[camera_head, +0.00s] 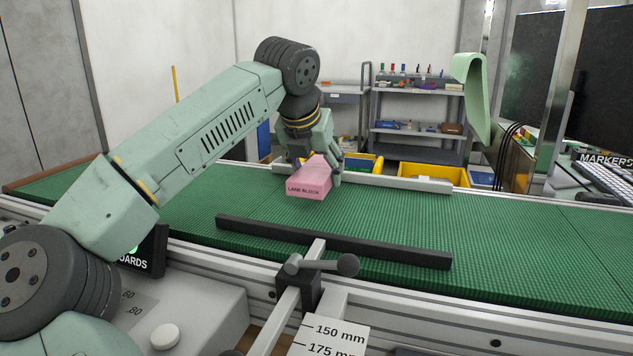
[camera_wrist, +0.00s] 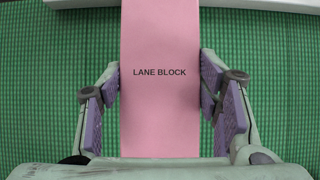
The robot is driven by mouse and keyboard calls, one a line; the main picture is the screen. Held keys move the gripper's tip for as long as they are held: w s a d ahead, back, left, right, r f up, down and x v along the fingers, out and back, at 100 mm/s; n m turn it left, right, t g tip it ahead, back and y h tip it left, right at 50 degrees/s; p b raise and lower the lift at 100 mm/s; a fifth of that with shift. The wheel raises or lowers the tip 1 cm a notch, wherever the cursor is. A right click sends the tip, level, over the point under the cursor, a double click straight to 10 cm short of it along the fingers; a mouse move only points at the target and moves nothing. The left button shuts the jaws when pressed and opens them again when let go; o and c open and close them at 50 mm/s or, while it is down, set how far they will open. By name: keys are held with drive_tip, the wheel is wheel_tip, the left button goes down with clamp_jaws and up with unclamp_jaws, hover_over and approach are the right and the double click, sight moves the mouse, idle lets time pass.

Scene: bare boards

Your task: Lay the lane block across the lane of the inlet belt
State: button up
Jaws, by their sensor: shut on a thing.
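The pink lane block (camera_head: 309,185), printed LANE BLOCK, is at the green inlet belt (camera_head: 390,207), between the dark front rail and the pale back rail. My gripper (camera_head: 318,163) is shut on it from above. In the wrist view the lane block (camera_wrist: 160,105) runs up the picture between the purple pads of my gripper (camera_wrist: 160,90), with green belt on both sides. Its far end reaches the pale rail at the top of that view. I cannot tell whether its underside touches the belt. Its near end stops short of the dark rail.
The dark front rail (camera_head: 330,240) and the pale back rail (camera_head: 400,183) border the lane. A clamp handle (camera_head: 347,265) stands in front, above a millimetre scale (camera_head: 330,338). Yellow bins (camera_head: 432,175) sit behind the belt. The belt to the right is clear.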

wheel_tip(320, 180, down, 4)
drive_tip(key=shift+w+r, duration=0.15)
drive_tip(key=shift+a+f+b, duration=0.1)
drive_tip(key=shift+f+b, duration=0.45)
drive_tip(key=shift+f, duration=0.05)
drive_tip(key=o, duration=1.3)
drive_tip(key=shift+f, duration=0.25)
drive_tip(key=shift+r, duration=0.1)
drive_tip(key=shift+r, duration=0.2)
drive_tip(key=v, duration=0.6)
drive_tip(key=p+v, duration=0.1)
drive_tip(key=v, duration=0.6)
drive_tip(key=shift+w+r, duration=0.2)
